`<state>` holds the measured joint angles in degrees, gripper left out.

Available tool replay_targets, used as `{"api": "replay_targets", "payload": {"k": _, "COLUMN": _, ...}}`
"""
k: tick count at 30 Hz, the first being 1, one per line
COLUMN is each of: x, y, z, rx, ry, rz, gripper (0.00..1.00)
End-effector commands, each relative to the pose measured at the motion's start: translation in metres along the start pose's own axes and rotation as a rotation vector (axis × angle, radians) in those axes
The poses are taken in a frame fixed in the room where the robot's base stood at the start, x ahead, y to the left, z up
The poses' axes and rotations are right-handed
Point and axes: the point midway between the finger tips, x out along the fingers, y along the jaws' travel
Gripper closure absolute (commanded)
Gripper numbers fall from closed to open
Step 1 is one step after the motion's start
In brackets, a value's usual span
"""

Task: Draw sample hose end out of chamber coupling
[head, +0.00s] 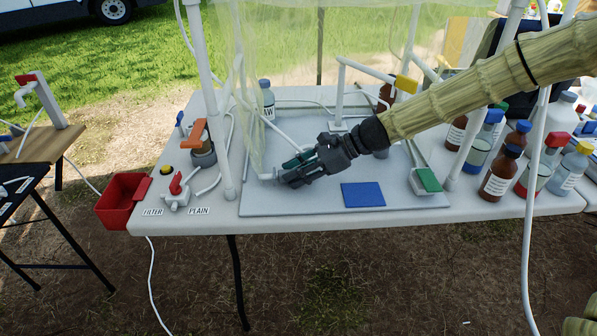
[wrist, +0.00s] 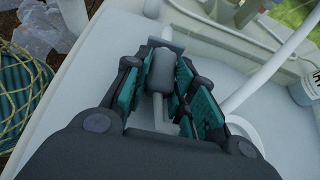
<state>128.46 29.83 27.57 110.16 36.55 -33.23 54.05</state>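My gripper (head: 297,172) is low over the grey mat on the table, at the end of my arm coming from the upper right. In the wrist view, its teal-padded fingers (wrist: 162,80) stand on both sides of a grey cylindrical piece, which looks like the sample hose end (wrist: 161,72), and appear closed on it. A pale square fitting, perhaps the chamber coupling (wrist: 165,44), lies just beyond the fingertips. In the head view, a small white fitting (head: 268,177) sits left of the fingertips. The fingers partly hide where hose end and coupling meet.
A white tube (head: 285,135) runs close to the gripper. Clear sheeting (head: 250,90) hangs from a white frame just left of it. A blue pad (head: 362,194) lies to the right, a labelled bottle (head: 267,100) stands behind, and several bottles crowd the right side.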

Motion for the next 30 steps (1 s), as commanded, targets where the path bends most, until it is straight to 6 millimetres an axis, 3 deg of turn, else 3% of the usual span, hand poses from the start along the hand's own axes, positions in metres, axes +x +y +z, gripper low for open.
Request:
{"api": "replay_targets", "payload": {"k": 1, "x": 0.01, "y": 0.009, "z": -0.022, "rx": 0.017, "ry": 0.021, "rz": 0.013, "gripper": 0.54}}
{"api": "replay_targets", "payload": {"k": 2, "x": 0.01, "y": 0.009, "z": -0.022, "rx": 0.017, "ry": 0.021, "rz": 0.013, "gripper": 0.5}}
{"api": "replay_targets", "payload": {"k": 30, "x": -0.008, "y": 0.006, "z": -0.022, "rx": 0.019, "ry": 0.012, "rz": 0.004, "gripper": 0.5}}
